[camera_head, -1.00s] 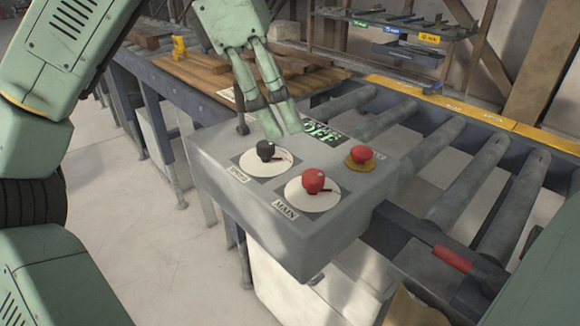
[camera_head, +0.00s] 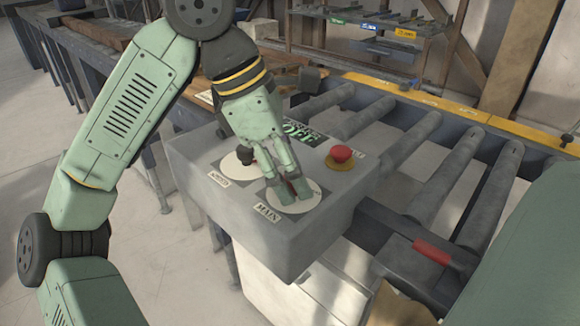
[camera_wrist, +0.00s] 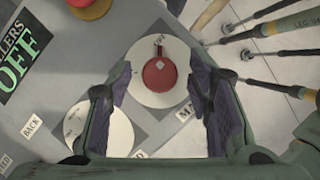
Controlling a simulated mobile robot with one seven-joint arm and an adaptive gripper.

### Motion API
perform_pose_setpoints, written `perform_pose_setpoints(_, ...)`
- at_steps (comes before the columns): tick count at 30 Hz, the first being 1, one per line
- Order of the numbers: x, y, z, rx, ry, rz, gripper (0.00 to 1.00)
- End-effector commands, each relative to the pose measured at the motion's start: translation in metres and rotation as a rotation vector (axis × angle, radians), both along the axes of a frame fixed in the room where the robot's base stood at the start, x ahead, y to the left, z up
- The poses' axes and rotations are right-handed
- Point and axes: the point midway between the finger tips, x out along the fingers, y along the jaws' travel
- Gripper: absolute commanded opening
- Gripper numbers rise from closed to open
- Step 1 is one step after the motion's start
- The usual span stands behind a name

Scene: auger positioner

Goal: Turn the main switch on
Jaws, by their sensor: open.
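The main switch is a red knob on a white round dial, beside a label reading MAIN, on top of the grey control box (camera_head: 310,240). In the wrist view the red knob (camera_wrist: 159,73) lies between the two fingers, its pointer toward the top of the picture. My gripper (camera_head: 291,196) is open, pointing down over the dial, with a finger on each side of the knob. In the head view the fingers hide most of the knob. I cannot tell whether the fingers touch it.
A black knob (camera_head: 245,155) on a second white dial is left of my gripper. A red mushroom button (camera_head: 341,154) on a yellow base is to the right. A green OFF display (camera_head: 302,133) sits behind. Conveyor rollers (camera_head: 403,150) run beside the box.

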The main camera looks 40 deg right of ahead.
Motion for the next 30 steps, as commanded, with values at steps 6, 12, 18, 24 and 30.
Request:
perform_pose_setpoints(6,0.0002,0.0,0.0003,0.0,0.0,0.0,0.37)
perform_pose_setpoints(12,0.0002,0.0001,0.0005,0.0,0.0,0.0,0.24)
perform_pose_setpoints(18,0.0002,0.0001,0.0005,0.0,0.0,0.0,0.11)
perform_pose_setpoints(24,0.0002,0.0001,0.0006,0.0,0.0,0.0,0.0)
perform_pose_setpoints(30,0.0003,0.0005,-0.0001,0.0,-0.002,0.022,0.0)
